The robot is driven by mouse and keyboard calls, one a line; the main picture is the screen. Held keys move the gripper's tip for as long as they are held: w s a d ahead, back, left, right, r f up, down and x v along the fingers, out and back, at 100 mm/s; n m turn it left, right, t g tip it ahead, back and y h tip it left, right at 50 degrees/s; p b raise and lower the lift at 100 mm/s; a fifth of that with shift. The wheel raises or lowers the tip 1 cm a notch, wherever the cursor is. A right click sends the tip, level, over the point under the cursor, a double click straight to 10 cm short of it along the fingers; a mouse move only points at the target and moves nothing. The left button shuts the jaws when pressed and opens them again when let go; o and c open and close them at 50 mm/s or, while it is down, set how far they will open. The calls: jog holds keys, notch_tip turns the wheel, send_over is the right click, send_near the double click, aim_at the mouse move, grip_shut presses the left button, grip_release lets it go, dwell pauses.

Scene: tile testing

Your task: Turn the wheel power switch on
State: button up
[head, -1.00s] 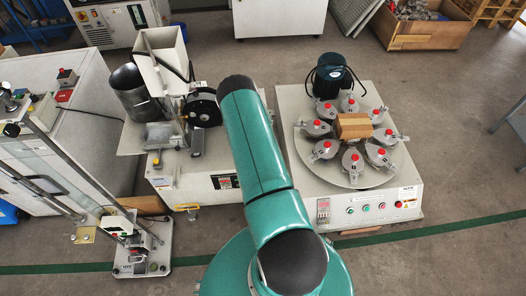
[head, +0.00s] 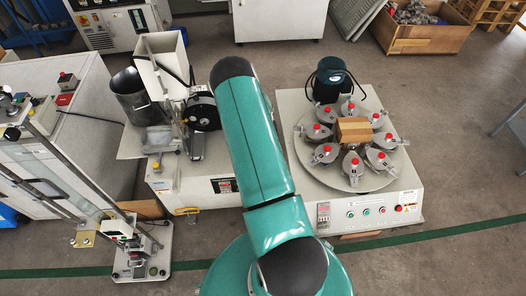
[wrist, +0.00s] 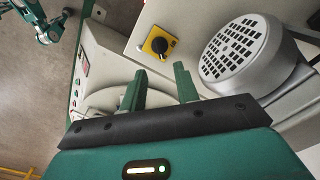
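A yellow switch plate with a black rotary knob (wrist: 159,45) is on a pale machine panel (wrist: 125,38) in the upper middle of the wrist view. I take it for the wheel power switch; the knob's exact setting is hard to read. My gripper (wrist: 159,70) has two green fingers set apart, with nothing between them. The fingers point toward the switch, which shows just beyond and between their tips, apart from them. In the head view my arm hides the gripper, and I cannot make out the switch.
A grey motor with a vented round cover (wrist: 240,50) stands close right of the switch. In the head view, a machine with a dark wheel (head: 204,110) is left of my arm; a turntable machine (head: 375,215) with red-topped clamps is right. Open floor (head: 460,130) lies further right.

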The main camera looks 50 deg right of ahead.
notch_tip(320, 180, up, 5)
jog(key=shift+r, duration=0.1)
dwell(0.4)
